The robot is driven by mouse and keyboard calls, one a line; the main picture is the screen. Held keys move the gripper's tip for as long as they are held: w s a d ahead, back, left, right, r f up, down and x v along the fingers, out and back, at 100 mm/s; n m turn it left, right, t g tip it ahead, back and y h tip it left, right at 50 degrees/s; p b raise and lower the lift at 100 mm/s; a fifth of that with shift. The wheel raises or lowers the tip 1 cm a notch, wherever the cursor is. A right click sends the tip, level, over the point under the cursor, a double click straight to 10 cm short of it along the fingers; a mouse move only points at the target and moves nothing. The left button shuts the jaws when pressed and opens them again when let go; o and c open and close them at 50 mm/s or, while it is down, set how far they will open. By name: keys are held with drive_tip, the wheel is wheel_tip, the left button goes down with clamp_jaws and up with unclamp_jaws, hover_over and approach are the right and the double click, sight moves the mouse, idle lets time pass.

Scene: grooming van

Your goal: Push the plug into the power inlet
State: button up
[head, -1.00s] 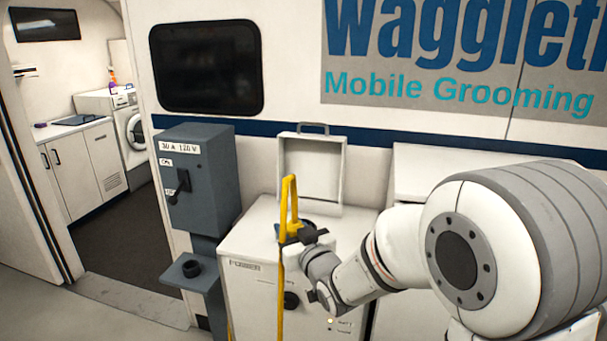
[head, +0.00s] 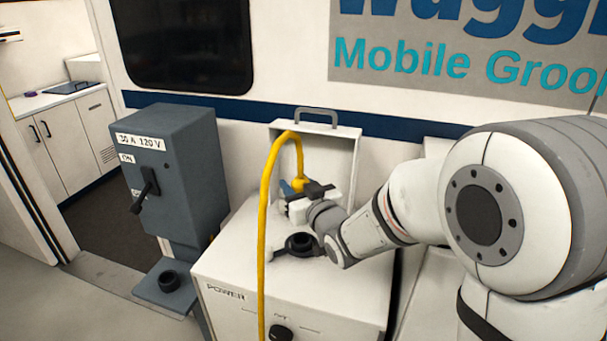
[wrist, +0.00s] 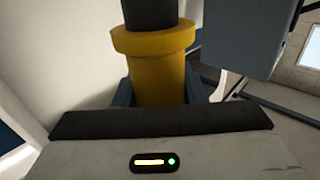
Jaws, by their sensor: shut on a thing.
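My gripper (head: 293,192) is shut on the yellow plug (head: 299,184), above the top of the white power cabinet. In the wrist view, the plug (wrist: 157,68) sits between the blue fingers, its black end pointing away from the wrist. The yellow cable (head: 263,220) arches up from the plug and hangs down in front of the cabinet. A black round socket (head: 300,242), apparently the power inlet, is on the cabinet top, just below the gripper in the head view. Plug and socket look apart. The socket's opening is not clearly visible.
The white cabinet (head: 240,268) has a raised lid (head: 345,150) with a handle behind the gripper. A grey switch box (head: 180,175) stands to the left, with a small shelf (head: 150,288) bearing a black ring (head: 168,281). The van doorway is further left.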

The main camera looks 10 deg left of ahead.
drive_tip(key=shift+f+b, duration=0.85)
drive_tip(key=shift+f, duration=1.45)
drive_tip(key=shift+f+b, duration=0.25)
drive_tip(key=shift+b, duration=0.95)
drive_tip(key=shift+f+b, duration=1.4)
drive_tip(key=shift+b, duration=0.85)
